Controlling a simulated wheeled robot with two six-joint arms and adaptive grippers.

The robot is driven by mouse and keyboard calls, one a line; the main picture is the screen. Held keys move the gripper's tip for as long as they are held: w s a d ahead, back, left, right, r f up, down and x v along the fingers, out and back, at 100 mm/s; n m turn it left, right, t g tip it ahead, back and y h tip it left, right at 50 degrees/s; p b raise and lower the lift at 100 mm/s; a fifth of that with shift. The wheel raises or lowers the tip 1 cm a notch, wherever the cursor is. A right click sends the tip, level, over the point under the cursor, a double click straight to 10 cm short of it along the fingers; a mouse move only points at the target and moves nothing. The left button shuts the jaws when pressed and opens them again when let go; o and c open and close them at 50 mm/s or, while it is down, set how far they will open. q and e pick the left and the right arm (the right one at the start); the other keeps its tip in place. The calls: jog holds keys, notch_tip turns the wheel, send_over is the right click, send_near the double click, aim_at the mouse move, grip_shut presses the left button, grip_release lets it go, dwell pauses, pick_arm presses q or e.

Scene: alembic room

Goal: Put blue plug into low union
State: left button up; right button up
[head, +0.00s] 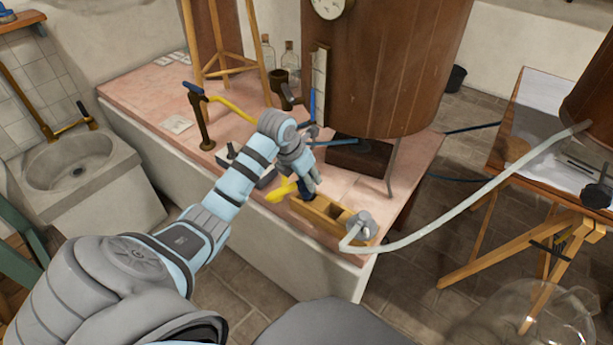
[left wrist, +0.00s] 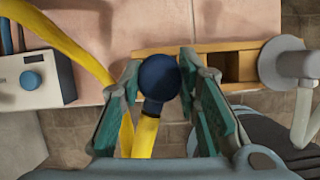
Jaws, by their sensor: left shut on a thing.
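My left gripper (head: 310,178) is shut on the blue plug (left wrist: 158,76), a dark blue round head at the end of a yellow hose (left wrist: 146,132). The plug is between the green fingers in the left wrist view, by the left end of a wooden tray (left wrist: 236,48). In the head view the plug (head: 304,188) is mostly hidden by the gripper over the tray. I cannot tell which fitting is the low union. My right gripper is not in view.
A grey plug (head: 360,222) with a pale hose (head: 460,205) sits at the tray's right end; the hose runs right to another vessel. A post with a blue handle (head: 194,89) stands at left. A box with a blue knob (left wrist: 30,80) is left of the gripper.

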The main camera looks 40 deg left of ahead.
pick_arm(q)
jog(key=shift+f+b, duration=0.7)
jog(key=shift+f, duration=0.75)
dwell(2.7)
jog(key=o, duration=1.3)
jog(key=shift+c, duration=0.2)
